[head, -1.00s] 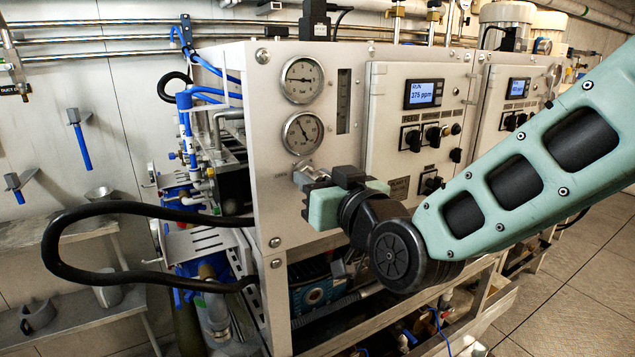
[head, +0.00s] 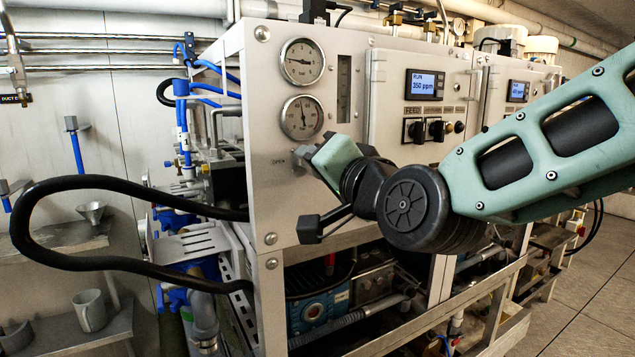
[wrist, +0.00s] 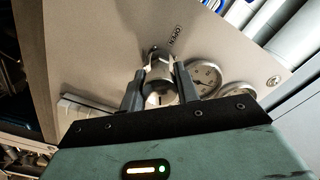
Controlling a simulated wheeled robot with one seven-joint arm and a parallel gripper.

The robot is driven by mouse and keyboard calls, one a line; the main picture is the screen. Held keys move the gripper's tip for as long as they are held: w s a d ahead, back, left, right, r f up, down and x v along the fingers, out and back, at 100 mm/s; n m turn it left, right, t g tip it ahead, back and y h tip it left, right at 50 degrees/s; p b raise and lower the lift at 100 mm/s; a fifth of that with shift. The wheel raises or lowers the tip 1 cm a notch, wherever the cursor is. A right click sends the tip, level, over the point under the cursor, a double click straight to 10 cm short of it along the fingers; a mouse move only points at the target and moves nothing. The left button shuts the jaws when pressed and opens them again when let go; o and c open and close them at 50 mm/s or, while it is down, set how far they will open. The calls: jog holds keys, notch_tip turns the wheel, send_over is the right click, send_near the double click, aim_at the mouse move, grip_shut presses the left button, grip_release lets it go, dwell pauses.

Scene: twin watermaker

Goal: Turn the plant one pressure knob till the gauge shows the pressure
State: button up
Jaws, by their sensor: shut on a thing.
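The pressure knob (wrist: 160,80), a pale metal cylinder on the panel, sits between the two dark fingers of my gripper (wrist: 160,88) in the wrist view. The fingers are shut on it. In the head view my gripper (head: 308,155) reaches the panel just below the gauges, and its green body hides the knob. The upper gauge (head: 302,62) has its needle toward the left. The lower gauge (head: 301,117) has its needle near vertical; its numbers are too small to read. The lower gauge also shows beside the fingers in the wrist view (wrist: 205,78).
The plant's panel (head: 270,190) carries a display (head: 425,86) reading RUN, 350 ppm, with black switches (head: 436,129) below it. A thick black hose (head: 40,250) loops out at the left. Pipes and a lower frame rail (head: 470,300) lie below the panel.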

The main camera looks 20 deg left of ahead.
jog(key=shift+f+m+b, duration=0.1)
jog(key=shift+m+b, duration=0.5)
jog(key=shift+m, duration=0.3)
jog(key=o, duration=1)
jog(key=shift+d, duration=0.1)
jog(key=b+v, duration=0.1)
jog(key=v, duration=1.6)
jog(key=shift+s+d, duration=0.1)
jog(key=shift+s, duration=0.1)
